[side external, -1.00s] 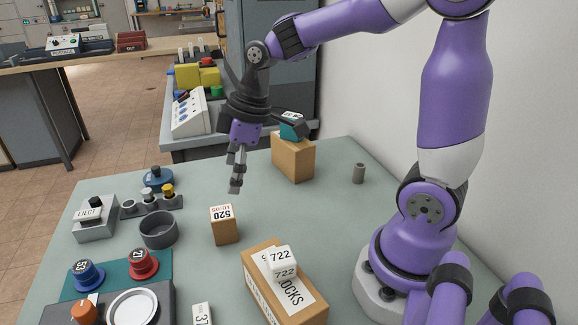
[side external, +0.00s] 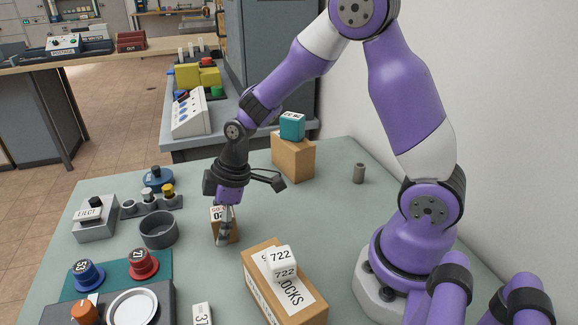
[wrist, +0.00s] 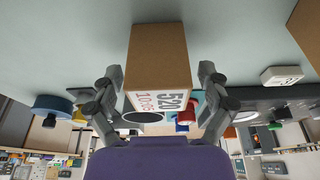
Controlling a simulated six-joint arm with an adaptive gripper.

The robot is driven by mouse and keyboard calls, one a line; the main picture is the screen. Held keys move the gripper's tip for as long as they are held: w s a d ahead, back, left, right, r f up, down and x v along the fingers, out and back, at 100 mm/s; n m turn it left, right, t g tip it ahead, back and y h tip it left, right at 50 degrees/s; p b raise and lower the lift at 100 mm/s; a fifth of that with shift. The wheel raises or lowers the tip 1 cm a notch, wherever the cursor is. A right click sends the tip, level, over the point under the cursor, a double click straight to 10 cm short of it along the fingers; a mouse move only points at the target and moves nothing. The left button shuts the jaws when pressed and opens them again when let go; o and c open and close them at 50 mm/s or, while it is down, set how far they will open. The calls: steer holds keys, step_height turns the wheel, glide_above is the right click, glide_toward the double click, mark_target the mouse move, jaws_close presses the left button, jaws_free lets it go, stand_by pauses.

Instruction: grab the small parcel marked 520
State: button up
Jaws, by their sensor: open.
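The small parcel marked 520 (side external: 230,236) is a brown box with a white label, standing on the grey-green table. In the side view my gripper (side external: 223,240) is down at the parcel and its fingers hide part of it. In the wrist view the parcel (wrist: 158,62) stands between the two open fingers (wrist: 160,85), its 520 label facing the camera. A gap shows on each side of the parcel there, so the fingers look apart from it.
A larger brown box (side external: 262,282) with a white 722 block (side external: 281,262) on it lies to the right. A grey ring-shaped cup (side external: 158,231) stands to the left. Farther back, a brown box (side external: 293,160) carries a teal cube (side external: 292,126). Table between them is clear.

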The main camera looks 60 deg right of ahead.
steer(key=c, duration=1.3)
